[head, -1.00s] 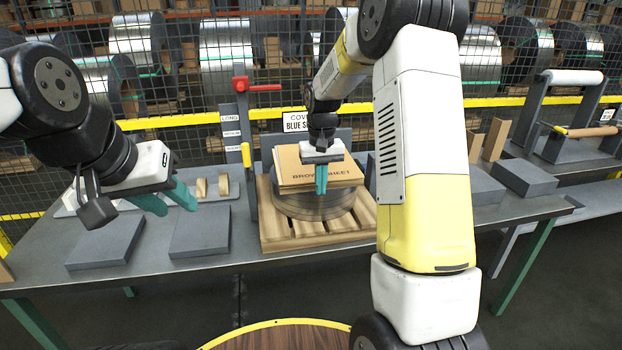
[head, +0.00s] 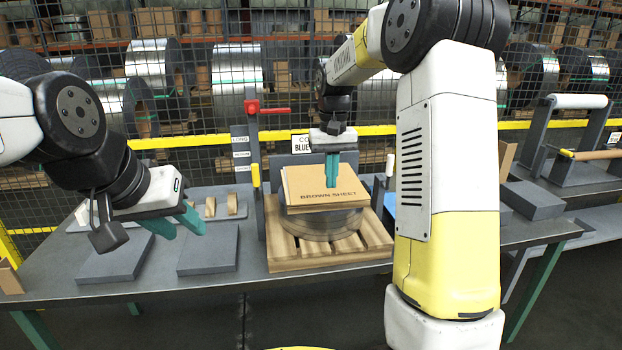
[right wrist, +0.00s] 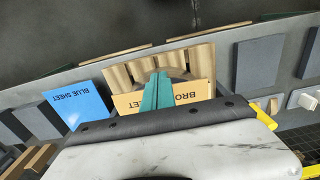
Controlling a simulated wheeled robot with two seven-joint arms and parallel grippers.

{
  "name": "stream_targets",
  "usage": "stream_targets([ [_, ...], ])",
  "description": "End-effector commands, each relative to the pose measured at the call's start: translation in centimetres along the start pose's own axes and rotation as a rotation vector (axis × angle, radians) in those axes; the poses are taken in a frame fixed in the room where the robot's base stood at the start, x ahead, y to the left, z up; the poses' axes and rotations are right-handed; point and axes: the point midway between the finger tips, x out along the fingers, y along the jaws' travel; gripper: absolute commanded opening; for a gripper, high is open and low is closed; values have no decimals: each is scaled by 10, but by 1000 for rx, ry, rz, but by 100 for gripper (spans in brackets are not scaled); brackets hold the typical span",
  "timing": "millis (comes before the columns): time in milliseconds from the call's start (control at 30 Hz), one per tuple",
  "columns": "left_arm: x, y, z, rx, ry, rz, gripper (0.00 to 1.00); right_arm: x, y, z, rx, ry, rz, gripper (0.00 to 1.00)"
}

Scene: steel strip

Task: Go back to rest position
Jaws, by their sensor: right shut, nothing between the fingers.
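My right gripper (head: 332,168) is shut and empty, above the brown sheet (head: 305,192). In the right wrist view its teal fingers (right wrist: 155,92) are together in front of the brown sheet (right wrist: 191,93), covering part of its lettering. The sheet lies flat on a round steel coil (head: 318,224) on a wooden pallet (head: 345,262). My left gripper (head: 176,222) is empty, its two teal fingers apart, over the left part of the table near two grey blocks.
The steel table (head: 215,283) carries grey blocks (head: 208,250) at left and a red-handled post (head: 252,130) beside the pallet. A blue sheet (right wrist: 76,104) shows in the right wrist view. A mesh fence with a yellow rail (head: 220,140) stands behind. A roller stand (head: 575,102) is at right.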

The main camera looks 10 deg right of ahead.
Motion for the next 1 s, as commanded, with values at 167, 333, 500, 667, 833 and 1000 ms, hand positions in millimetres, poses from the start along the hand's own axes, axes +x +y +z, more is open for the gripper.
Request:
stream_targets([
  [167, 0, 0, 0, 0, 0, 0, 36, -34, 0, 34, -3, 75, -30, 0],
  [333, 0, 0, 0, 0, 0, 0, 36, -68, -2, 93, -10, 194, -74, 0],
  [500, 0, 0, 0, 0, 0, 0, 36, -84, -6, 156, -17, 314, -113, 0],
  [667, 0, 0, 0, 0, 0, 0, 36, -84, -11, 210, -22, 424, -143, 0],
  [833, 0, 0, 0, 0, 0, 0, 36, -75, -16, 248, -23, 507, -164, 0],
  [1000, 0, 0, 0, 0, 0, 0, 36, -68, -18, 263, -24, 543, -171, 0],
])
